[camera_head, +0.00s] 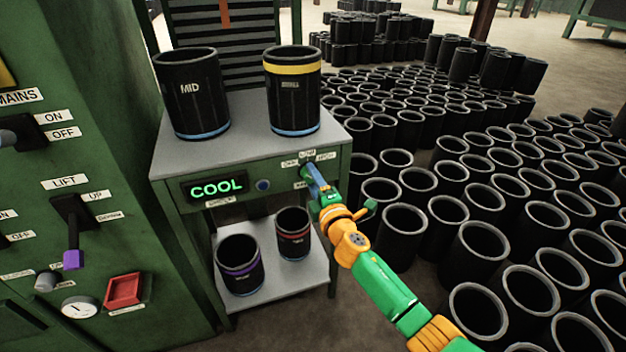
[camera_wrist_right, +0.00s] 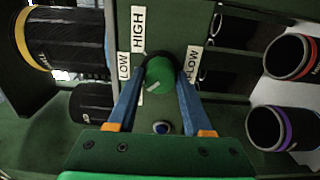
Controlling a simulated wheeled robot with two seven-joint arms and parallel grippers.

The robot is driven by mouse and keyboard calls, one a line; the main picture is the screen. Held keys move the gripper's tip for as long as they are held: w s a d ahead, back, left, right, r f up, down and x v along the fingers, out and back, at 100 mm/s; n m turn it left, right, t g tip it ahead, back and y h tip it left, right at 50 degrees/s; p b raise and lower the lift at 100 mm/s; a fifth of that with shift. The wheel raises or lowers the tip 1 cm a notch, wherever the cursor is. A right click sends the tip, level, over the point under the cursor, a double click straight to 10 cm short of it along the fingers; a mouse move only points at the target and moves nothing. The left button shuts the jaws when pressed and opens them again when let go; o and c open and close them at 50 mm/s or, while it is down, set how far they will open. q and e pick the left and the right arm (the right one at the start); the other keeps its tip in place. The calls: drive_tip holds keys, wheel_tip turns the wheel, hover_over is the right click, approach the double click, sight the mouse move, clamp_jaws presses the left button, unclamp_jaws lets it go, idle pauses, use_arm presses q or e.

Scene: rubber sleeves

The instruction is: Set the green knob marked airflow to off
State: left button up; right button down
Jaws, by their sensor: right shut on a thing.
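The green knob (camera_wrist_right: 160,75) sits on the front panel of the grey-topped bench (camera_head: 240,150). In the right wrist view a white mark on its face lies toward the lower left. Labels LOW (camera_wrist_right: 124,66) and HIGH (camera_wrist_right: 138,29) stand beside it, and a partly covered label ending in FLOW (camera_wrist_right: 191,64) is on the other side. No OFF label can be read in that view. My right gripper (camera_head: 313,178) is shut on the knob, one blue finger on each side. In the head view the gripper hides most of the knob. My left gripper is not in view.
A lit COOL display (camera_head: 216,188) and a blue button (camera_head: 263,185) are on the same panel. MID (camera_head: 190,95) and yellow-banded (camera_head: 292,92) sleeves stand on top; two smaller ones are below. A green control cabinet (camera_head: 100,130) stands left. Many black sleeves crowd the floor right.

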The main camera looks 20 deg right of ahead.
drive_tip(key=shift+f, duration=0.15)
drive_tip(key=shift+c, duration=1.6)
unclamp_jaws()
drive_tip(key=s+p, duration=0.2)
drive_tip(key=s, duration=0.5)
drive_tip(key=shift+d, duration=0.15)
drive_tip(key=shift+s, duration=0.1)
